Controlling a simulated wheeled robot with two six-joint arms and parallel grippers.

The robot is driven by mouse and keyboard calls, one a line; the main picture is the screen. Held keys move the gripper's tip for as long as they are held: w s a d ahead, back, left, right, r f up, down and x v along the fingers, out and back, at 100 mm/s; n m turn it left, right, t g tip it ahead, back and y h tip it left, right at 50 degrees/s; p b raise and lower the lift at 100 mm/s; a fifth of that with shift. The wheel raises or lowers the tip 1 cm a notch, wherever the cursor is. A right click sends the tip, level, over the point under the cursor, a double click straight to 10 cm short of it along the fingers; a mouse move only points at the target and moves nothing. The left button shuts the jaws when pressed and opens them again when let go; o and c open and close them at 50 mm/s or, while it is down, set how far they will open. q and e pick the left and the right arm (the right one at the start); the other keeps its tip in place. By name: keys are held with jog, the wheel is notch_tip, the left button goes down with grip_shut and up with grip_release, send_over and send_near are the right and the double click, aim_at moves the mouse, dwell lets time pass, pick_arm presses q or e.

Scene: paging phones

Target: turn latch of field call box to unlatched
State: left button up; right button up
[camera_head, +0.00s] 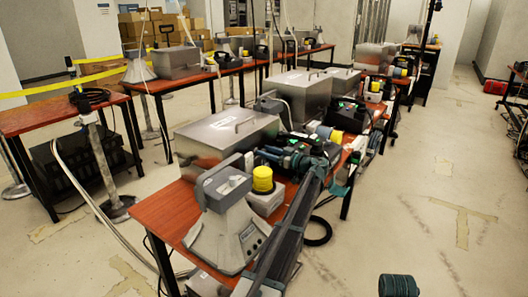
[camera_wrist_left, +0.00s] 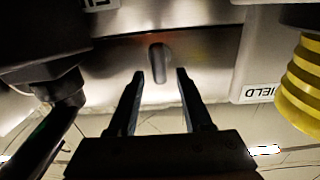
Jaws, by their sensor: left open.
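In the left wrist view a bare metal box face (camera_wrist_left: 205,55) carries a small upright, rounded latch handle (camera_wrist_left: 159,63). A label reading "FIELD" (camera_wrist_left: 262,92) sits on the pale casing to its right. My left gripper (camera_wrist_left: 160,75) is open, its two dark fingertips just below and to either side of the latch. I cannot tell whether they touch the face. In the head view my left gripper (camera_head: 266,155) is partly lost among the equipment beside the large metal box (camera_head: 215,139), and the latch cannot be made out. My right gripper is not in view.
A yellow beacon (camera_head: 262,179) stands close by and shows as a ribbed yellow cylinder (camera_wrist_left: 302,85) at the right of the wrist view. A grey flared housing (camera_head: 228,235) stands at the table's near end. A dark object (camera_wrist_left: 40,40) crowds the wrist view's left.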

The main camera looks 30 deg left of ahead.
pick_arm(q)
jog(key=shift+a, duration=0.7)
jog(key=shift+c, duration=0.2)
grip_shut()
